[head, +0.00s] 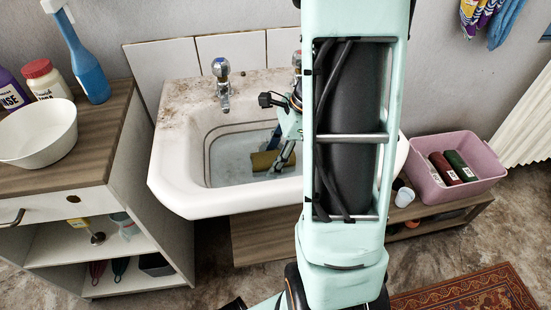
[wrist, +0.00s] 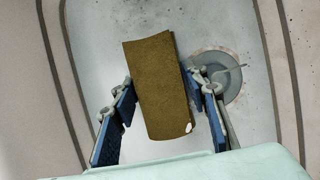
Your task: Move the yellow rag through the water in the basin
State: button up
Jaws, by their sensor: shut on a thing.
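The yellow rag (wrist: 160,88) is a folded, brownish-yellow block. In the wrist view it sits between the two blue-padded fingers of my gripper (wrist: 165,105), which is shut on it. In the head view the rag (head: 264,161) is low inside the white basin (head: 178,180), and my gripper (head: 277,157) reaches down to it from the right. The basin appears to hold water (head: 232,163); I cannot tell how deep the rag is in it. A round grey drain (wrist: 222,75) shows beside the rag in the wrist view. My arm hides the basin's right part.
A tap (head: 222,85) stands at the basin's back edge. At left, a wooden-topped cabinet (head: 112,135) carries a white bowl (head: 38,135), a blue spray bottle (head: 85,68) and other bottles. At right, a pink tub (head: 470,185) holds rolled items. Basin walls surround my gripper.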

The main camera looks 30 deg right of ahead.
jog(key=shift+w+a, duration=0.2)
jog(key=shift+a, duration=0.4)
jog(key=shift+w+a, duration=0.15)
jog(key=shift+a, duration=0.4)
jog(key=shift+s+d+p, duration=0.1)
jog(key=shift+s+d, duration=0.2)
jog(key=shift+d, duration=0.65)
jog(key=shift+s+d+p, duration=0.15)
jog(key=shift+s+d, duration=0.1)
jog(key=shift+d, duration=0.75)
jog(key=shift+s+d+p, duration=0.1)
jog(key=shift+s+d, duration=0.2)
jog(key=shift+d, duration=0.65)
jog(key=shift+a, duration=0.1)
jog(key=a, duration=0.2)
jog(key=w+a+p, duration=0.1)
jog(key=a, duration=0.2)
jog(key=shift+w+a, duration=0.3)
jog(key=shift+w, duration=0.05)
jog(key=shift+d, duration=0.1)
